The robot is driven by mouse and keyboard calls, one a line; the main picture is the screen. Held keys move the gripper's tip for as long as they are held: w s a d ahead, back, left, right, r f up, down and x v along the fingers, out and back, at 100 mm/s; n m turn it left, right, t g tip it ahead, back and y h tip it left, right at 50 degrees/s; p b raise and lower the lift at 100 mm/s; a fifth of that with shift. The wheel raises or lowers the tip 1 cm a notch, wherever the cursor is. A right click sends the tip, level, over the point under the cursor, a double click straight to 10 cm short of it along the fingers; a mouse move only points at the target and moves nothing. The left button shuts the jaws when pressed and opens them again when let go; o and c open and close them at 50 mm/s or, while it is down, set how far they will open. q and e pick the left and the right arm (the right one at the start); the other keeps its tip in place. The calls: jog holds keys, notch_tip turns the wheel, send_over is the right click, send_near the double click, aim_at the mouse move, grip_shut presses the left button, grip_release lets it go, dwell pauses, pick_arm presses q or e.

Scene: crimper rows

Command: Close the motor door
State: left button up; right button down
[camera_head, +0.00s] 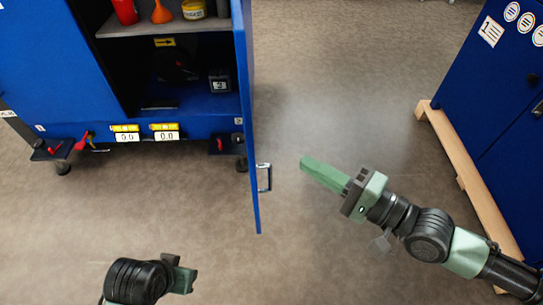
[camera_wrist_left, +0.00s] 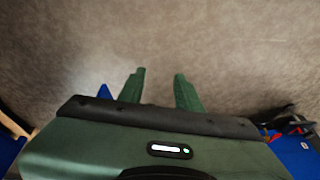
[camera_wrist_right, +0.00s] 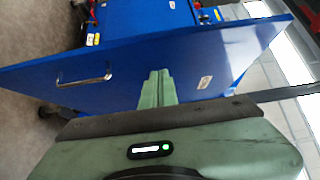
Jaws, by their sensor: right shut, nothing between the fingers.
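The motor door (camera_head: 244,95) is a blue panel standing wide open from the right side of the blue cabinet's opening, seen nearly edge-on in the head view. Its metal handle (camera_head: 264,178) faces right. In the right wrist view the door (camera_wrist_right: 215,58) fills the middle, with the handle (camera_wrist_right: 84,80) at left. My right gripper (camera_head: 305,162) is shut and empty, to the right of the door, pointing at it; I see a gap between them in the head view. My left gripper (camera_wrist_left: 160,80) is open and empty above bare floor; in the head view it shows at the bottom left.
The open cabinet (camera_head: 65,70) holds a shelf (camera_head: 150,25) with a red can, an orange funnel and a tin. Yellow-marked gauges (camera_head: 166,132) sit along its lower edge. Another blue cabinet (camera_head: 490,80) on a wooden base (camera_head: 465,165) stands at right. The floor between is clear.

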jog(key=w+a, duration=0.2)
jog(key=a, duration=0.6)
jog(key=shift+w, duration=0.4)
jog(key=shift+a, duration=0.15)
